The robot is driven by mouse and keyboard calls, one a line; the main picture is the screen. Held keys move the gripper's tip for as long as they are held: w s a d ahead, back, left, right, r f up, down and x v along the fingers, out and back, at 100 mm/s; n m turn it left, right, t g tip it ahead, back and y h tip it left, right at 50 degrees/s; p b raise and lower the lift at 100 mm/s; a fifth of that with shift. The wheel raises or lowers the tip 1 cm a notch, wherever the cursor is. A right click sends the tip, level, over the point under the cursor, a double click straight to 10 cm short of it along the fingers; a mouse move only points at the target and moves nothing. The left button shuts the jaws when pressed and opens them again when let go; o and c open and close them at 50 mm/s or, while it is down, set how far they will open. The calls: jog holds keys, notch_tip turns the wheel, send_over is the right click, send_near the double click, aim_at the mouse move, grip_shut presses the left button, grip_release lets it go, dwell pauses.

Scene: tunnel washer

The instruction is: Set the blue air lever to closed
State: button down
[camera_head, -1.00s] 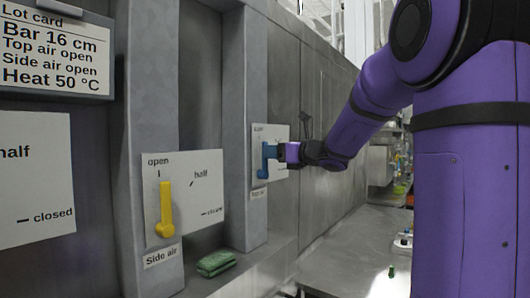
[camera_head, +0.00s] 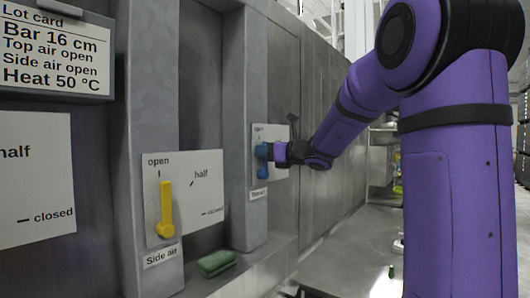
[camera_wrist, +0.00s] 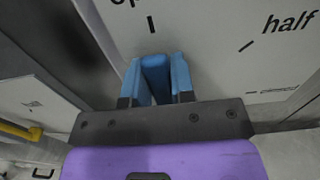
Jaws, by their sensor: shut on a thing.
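My gripper (camera_head: 264,152) reaches in from the right and is at the upper part of the handle. In the wrist view, the lever (camera_wrist: 155,75) stands between my two blue-padded fingers (camera_wrist: 156,84), which are shut on it. The open mark is directly above it there. The "half" and closed marks (camera_wrist: 265,93) lie to the right. My gripper hides part of the plate in the head view.
A yellow lever (camera_head: 166,207) labelled "Side air" points to open on the nearer plate. A green cloth or sponge (camera_head: 216,262) lies on the ledge below. A lot card (camera_head: 45,48) reads "Top air open". A metal table (camera_head: 350,245) stands to the right.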

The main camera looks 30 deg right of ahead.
jog(key=shift+d, duration=0.15)
jog(key=w+d+f+m, duration=0.2)
jog(key=d+f+m, duration=0.4)
jog(key=m, duration=1.2)
jog(key=shift+w+d+f, duration=0.2)
jog(key=shift+d+f, duration=0.1)
jog(key=shift+f, duration=0.45)
jog(key=c, duration=1)
grip_release()
jog(key=shift+o, duration=0.2)
jog(key=v, duration=1)
jog(key=shift+s, duration=0.4)
jog(key=shift+d, duration=0.15)
